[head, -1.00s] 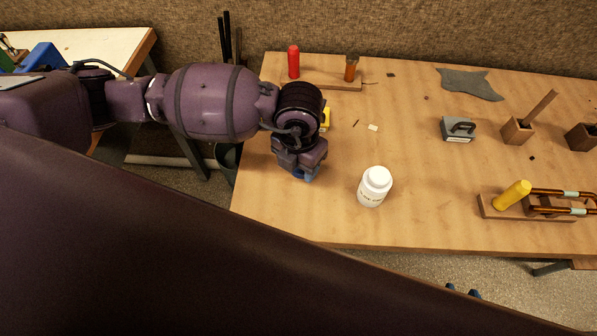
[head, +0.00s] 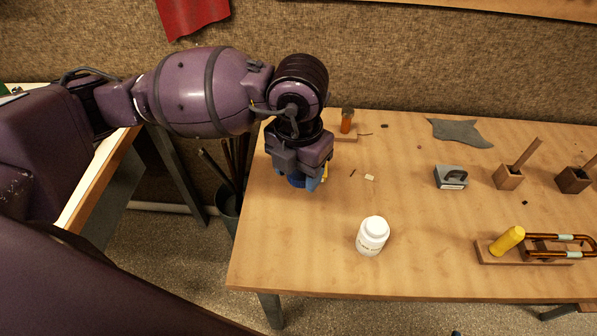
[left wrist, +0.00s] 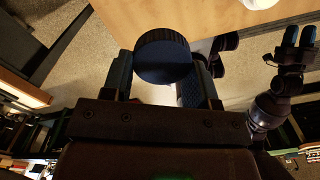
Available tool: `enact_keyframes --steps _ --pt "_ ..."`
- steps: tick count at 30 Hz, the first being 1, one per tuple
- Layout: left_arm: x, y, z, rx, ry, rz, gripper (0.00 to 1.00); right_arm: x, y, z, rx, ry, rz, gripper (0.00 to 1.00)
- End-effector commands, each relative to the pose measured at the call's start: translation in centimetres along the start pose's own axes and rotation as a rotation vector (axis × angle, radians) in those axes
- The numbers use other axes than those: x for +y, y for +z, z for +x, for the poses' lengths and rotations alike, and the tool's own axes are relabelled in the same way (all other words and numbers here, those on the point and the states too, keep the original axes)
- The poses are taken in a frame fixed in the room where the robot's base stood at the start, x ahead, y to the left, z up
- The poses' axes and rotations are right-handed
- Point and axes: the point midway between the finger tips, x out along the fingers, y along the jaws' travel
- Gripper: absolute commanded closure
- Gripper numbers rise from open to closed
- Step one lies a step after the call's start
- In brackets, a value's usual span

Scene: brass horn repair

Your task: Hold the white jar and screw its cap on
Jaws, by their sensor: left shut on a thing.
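The white jar (head: 371,243) stands upright on the bench near its front edge, with a round white top (head: 375,226). A small part of a white thing, probably the jar, shows at the top of the left wrist view (left wrist: 260,3). My left gripper (head: 298,182) is above the bench, left of the jar and farther back, apart from it. It is shut on a dark round cap (left wrist: 163,57) with a ridged rim, held between the fingers in the left wrist view. My right gripper (left wrist: 299,38) shows at the right of that view, its fingers apart and empty.
An orange-handled tool (head: 347,121) and a yellow thing (head: 325,171) are near my left gripper. Bench around the jar is clear.

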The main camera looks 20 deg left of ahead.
Motion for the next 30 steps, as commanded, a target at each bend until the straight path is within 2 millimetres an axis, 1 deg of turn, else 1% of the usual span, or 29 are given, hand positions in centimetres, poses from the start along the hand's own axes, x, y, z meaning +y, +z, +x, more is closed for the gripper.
enact_keyframes --steps 3,9,11,14,17,22,30 --pt "0.0 0.0 0.0 0.0 0.0 0.0 0.68 0.0 -0.3 0.1 0.007 -0.001 -0.001 0.57" --pt "0.0 0.0 0.0 0.0 0.0 0.012 0.68 0.0 -0.3 0.1 0.006 -0.001 -0.001 0.57" --pt "0.1 0.1 0.1 0.0 0.0 0.036 0.68 0.0 -0.2 0.1 0.004 -0.001 -0.001 0.57" --pt "0.4 0.2 0.2 0.001 0.0 0.119 0.68 0.0 0.1 0.0 -0.001 0.0 0.0 0.57" --pt "0.7 0.5 0.3 0.001 -0.001 0.25 0.68 0.0 0.5 -0.1 -0.009 0.001 0.0 0.57" --pt "1.4 0.9 0.6 0.0 -0.003 0.515 0.68 0.1 1.1 -0.3 -0.021 0.002 0.0 0.57" --pt "2.7 1.5 1.1 0.0 -0.005 0.936 0.68 0.1 0.9 -0.3 -0.018 0.002 -0.001 0.57"
